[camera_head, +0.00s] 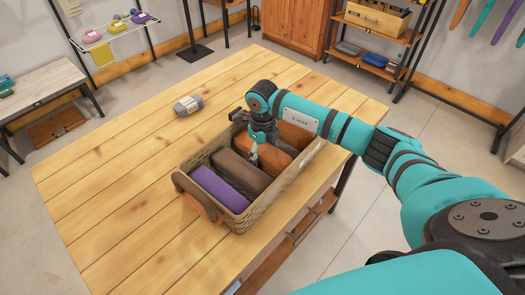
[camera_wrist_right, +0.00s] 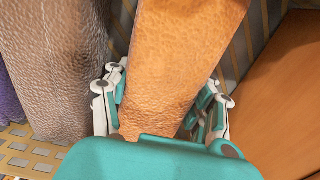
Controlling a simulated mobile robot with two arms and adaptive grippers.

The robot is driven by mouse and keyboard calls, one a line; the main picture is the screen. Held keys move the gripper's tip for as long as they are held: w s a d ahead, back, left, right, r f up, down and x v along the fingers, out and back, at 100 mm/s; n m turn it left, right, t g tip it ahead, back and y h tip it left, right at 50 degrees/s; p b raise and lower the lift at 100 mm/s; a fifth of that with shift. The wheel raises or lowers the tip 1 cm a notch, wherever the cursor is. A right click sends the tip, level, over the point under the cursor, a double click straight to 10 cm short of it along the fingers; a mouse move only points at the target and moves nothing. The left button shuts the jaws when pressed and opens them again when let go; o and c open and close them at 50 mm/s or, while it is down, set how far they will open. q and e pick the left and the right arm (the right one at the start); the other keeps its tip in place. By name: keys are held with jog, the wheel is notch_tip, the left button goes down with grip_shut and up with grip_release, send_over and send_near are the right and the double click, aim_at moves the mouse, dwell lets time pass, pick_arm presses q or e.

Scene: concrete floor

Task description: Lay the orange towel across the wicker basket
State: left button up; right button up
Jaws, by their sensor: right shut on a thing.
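The orange towel (camera_head: 274,157) lies in the wicker basket (camera_head: 264,207) on the wooden table. More orange (camera_head: 294,134) shows beyond my wrist; I cannot tell if it is the same towel. My right gripper (camera_head: 253,158) reaches down into the basket, shut on the orange towel. In the right wrist view the orange towel (camera_wrist_right: 180,60) runs between the fingers of the right gripper (camera_wrist_right: 160,105). A brown towel (camera_head: 240,172) and a purple towel (camera_head: 219,189) lie beside it in the basket. My left gripper is out of view.
The table's left half is otherwise clear. The basket has a wooden handle (camera_head: 194,197) at its near left end. Shelves and a drying rack stand well behind.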

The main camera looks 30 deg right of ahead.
aim_at(263, 147)
jog(key=shift+f, duration=0.1)
jog(key=o, duration=1.3)
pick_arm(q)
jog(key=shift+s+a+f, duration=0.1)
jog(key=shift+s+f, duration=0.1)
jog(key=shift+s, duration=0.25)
pick_arm(e)
jog(key=shift+r, duration=0.45)
notch_tip(263, 147, up, 12)
jog(key=b, duration=0.3)
jog(key=shift+f, duration=0.25)
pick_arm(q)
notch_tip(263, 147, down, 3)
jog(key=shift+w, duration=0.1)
